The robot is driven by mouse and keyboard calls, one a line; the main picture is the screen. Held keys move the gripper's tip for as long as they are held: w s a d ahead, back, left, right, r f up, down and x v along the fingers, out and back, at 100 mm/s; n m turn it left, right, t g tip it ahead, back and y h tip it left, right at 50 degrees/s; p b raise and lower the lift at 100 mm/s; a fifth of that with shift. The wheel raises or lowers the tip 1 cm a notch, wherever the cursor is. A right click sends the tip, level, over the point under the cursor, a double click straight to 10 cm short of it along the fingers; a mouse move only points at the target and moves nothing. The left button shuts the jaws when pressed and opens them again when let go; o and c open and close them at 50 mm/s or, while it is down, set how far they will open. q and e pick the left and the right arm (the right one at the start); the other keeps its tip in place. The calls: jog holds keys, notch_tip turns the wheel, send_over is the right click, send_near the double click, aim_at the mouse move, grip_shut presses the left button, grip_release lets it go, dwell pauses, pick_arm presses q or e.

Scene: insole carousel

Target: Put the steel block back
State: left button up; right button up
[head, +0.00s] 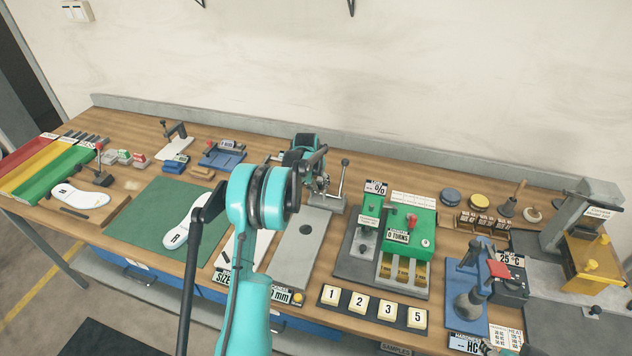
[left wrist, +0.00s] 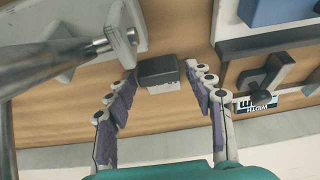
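The steel block, a small dark grey block with a pale end face (left wrist: 158,72), lies on the wooden bench top in the left wrist view. It sits between and just beyond my left gripper's fingertips (left wrist: 165,88). The purple-padded fingers are spread, with a gap on both sides of the block. In the head view my left gripper (head: 318,178) is at the back of the bench, partly hidden by my teal arm. I cannot make out the block there.
A lever stand on a grey base (head: 300,232) is close beside my left gripper. A blue fixture (head: 222,155) stands left of it. A grey back rail (head: 400,168) runs along the wall. A green counter box (head: 408,228) stands to the right, and a green mat (head: 150,222) lies left.

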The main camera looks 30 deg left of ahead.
pick_arm(q)
jog(key=shift+s+r, duration=0.15)
jog(key=shift+r, duration=0.4)
jog(key=p+v, duration=0.3)
jog(key=v, duration=0.8)
jog(key=shift+s+d, duration=0.1)
jog(key=shift+s, duration=0.05)
